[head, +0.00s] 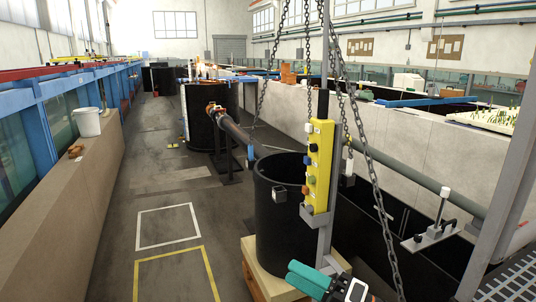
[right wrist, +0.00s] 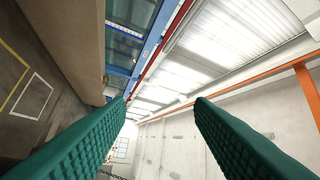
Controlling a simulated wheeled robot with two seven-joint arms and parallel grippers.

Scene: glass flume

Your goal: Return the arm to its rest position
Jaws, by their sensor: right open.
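My right gripper (head: 292,272) is at the bottom of the head view, in front of the large black tank. Its teal fingers point left and hold nothing. In the right wrist view my right gripper (right wrist: 160,101) is open, its two ribbed teal fingers well apart with only the distant hall between them. My left gripper is in neither view.
A black tank (head: 275,215) stands on a wooden base close by. A yellow control box (head: 319,165) hangs on a post beside chains (head: 366,150). A metal frame (head: 505,150) rises at the right. The floor (head: 165,185) at left is clear, with painted rectangles.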

